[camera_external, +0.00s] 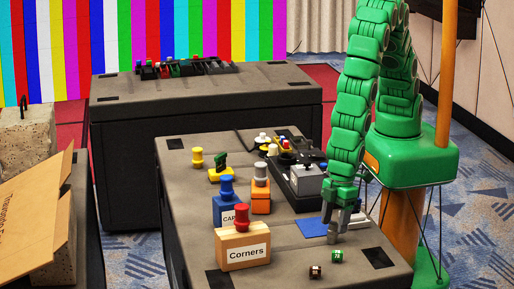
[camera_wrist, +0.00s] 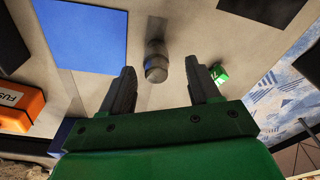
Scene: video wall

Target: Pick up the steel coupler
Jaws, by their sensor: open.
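The steel coupler (camera_wrist: 156,62) shows in the wrist view as a small grey metal cylinder with a narrower far part, on the grey case top beside a blue mat (camera_wrist: 82,32). My gripper (camera_wrist: 161,82) is open, its two dark fingers apart. In the wrist view the coupler lies in the gap ahead of the fingers, with clear space on both sides. In the external view my gripper (camera_external: 338,222) points down just right of the blue mat (camera_external: 312,228). I cannot clearly make out the coupler there.
A green cube (camera_external: 337,256) and a dark cube (camera_external: 315,271) sit near the front edge. The green cube (camera_wrist: 219,73) is close beside the right finger in the wrist view.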

